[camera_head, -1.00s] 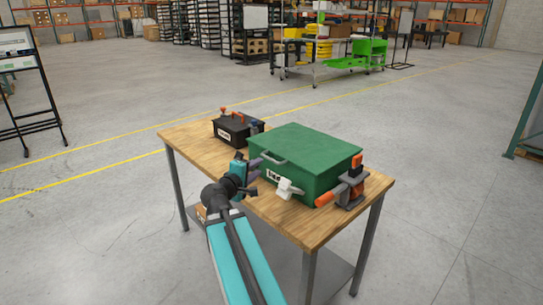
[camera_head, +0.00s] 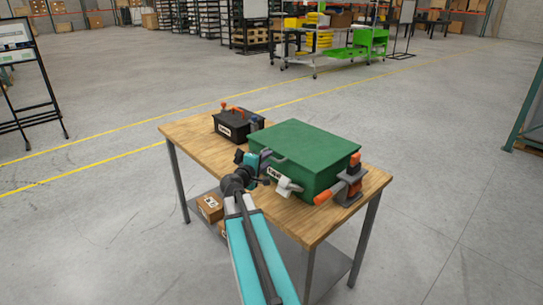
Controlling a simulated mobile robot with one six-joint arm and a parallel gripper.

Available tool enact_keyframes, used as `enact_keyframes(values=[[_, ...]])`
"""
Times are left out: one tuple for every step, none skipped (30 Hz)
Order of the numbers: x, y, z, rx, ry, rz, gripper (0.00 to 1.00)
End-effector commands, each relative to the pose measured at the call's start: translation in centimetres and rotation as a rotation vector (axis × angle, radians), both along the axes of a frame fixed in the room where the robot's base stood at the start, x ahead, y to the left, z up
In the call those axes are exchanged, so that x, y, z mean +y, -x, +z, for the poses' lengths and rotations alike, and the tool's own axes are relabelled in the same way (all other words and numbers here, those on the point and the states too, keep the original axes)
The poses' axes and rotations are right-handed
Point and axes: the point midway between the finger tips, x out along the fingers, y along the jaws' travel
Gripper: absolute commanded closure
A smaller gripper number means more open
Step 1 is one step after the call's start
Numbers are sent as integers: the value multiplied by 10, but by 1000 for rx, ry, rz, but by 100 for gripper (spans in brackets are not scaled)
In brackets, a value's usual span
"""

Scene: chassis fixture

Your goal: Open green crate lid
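The green crate (camera_head: 313,148) stands on a wooden table with its lid down. A grey handle (camera_head: 281,159) sits on the lid's near left edge. A white label and a pale latch-like part (camera_head: 290,188) are on its front face. My gripper (camera_head: 268,166) is at the crate's left front corner, close to the handle. Its fingers are small and partly hidden by my arm, so I cannot tell whether they touch the handle or how far apart they are.
The wooden table (camera_head: 190,134) has a black toolbox (camera_head: 231,126) behind and left of the crate. An orange-and-grey clamp (camera_head: 346,183) stands at the crate's right. Cardboard boxes (camera_head: 210,207) sit on the lower shelf. The floor around the table is clear.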

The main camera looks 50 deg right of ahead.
Motion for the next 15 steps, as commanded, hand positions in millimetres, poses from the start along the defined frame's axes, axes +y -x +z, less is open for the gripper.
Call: enact_keyframes(values=[[-7, -3, 0, 1, 0, -1, 72], [-10, -4, -1, 2, -1, -2, 72], [-14, -5, -1, 2, -1, -2, 72], [-16, -6, -2, 1, 0, -2, 72], [-19, -7, -3, 1, 0, -1, 72], [-22, -8, -3, 1, 0, -1, 72], [-24, -9, -4, 1, 0, -1, 72], [-26, -9, -4, 1, 0, -1, 72], [-29, -10, -5, 1, 0, -1, 72], [-30, -11, -5, 1, 0, -1, 72], [-31, -11, -6, 0, 0, -1, 72], [-33, -11, -6, 0, 0, -1, 72], [-33, -12, -6, 0, 0, -1, 72], [-34, -12, -6, 0, 0, -1, 72], [-35, -12, -7, 0, 0, -1, 72]])
